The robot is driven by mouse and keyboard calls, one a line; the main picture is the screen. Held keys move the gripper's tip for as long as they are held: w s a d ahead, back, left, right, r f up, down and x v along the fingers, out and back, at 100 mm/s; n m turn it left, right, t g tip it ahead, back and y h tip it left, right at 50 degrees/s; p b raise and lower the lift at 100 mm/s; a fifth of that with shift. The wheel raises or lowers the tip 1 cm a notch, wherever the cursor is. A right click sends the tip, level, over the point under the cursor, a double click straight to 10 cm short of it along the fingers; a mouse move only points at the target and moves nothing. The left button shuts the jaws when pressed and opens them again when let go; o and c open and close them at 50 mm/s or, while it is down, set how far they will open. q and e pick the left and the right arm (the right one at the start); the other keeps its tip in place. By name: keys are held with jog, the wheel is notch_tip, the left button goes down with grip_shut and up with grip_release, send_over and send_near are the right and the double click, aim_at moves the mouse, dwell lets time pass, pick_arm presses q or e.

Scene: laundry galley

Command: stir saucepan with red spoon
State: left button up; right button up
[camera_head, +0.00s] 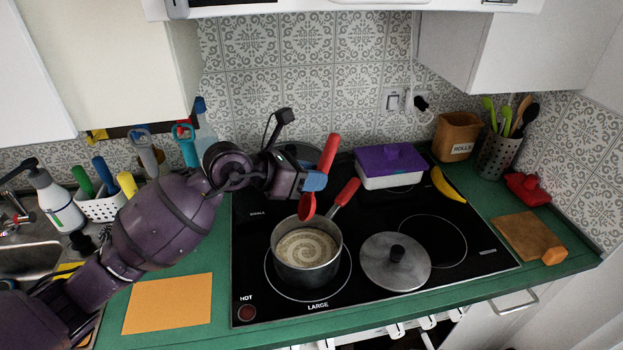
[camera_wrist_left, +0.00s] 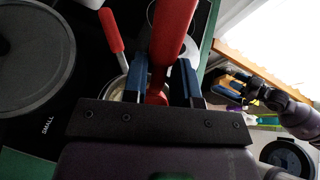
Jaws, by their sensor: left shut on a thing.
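The saucepan (camera_head: 308,272) stands on the large front-left ring of the black hob, with pale swirled liquid inside and its red handle (camera_head: 348,192) pointing back right. It is partly hidden in the left wrist view. My left gripper (camera_head: 314,182) is shut on the red spoon (camera_head: 328,152), above and behind the saucepan. The spoon is tilted, handle up, and its red bowl (camera_head: 306,207) hangs over the pan's back rim, seemingly above the liquid. The spoon also shows between the blue fingers in the left wrist view (camera_wrist_left: 173,35). My right gripper (camera_wrist_left: 236,86) appears small there; its jaws are unclear.
A grey lid (camera_head: 382,272) lies on the hob right of the saucepan. A dark pan (camera_wrist_left: 28,55) sits on the back-left ring. A purple-lidded box (camera_head: 390,180) and a banana (camera_head: 447,185) are at the back right. An orange mat (camera_head: 168,303) lies left of the hob.

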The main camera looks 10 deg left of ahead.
aim_at(301, 206)
pick_arm(q)
jog(key=shift+w+d+f, duration=0.1)
jog(key=shift+f, duration=0.15)
jog(key=shift+f+b, duration=0.35)
jog(key=shift+b, duration=0.1)
jog(key=shift+f+b, duration=1.2)
jog(key=shift+f, duration=0.45)
jog(key=shift+f+b, duration=0.65)
jog(key=shift+f, duration=0.4)
jog(key=shift+f+b, duration=0.5)
jog(key=shift+f, duration=0.3)
notch_tip(301, 206, down, 5)
jog(key=b, duration=0.2)
jog(key=shift+b, duration=0.35)
pick_arm(e)
notch_tip(301, 206, down, 7)
jog(key=w, duration=0.1)
jog(key=shift+w, duration=0.25)
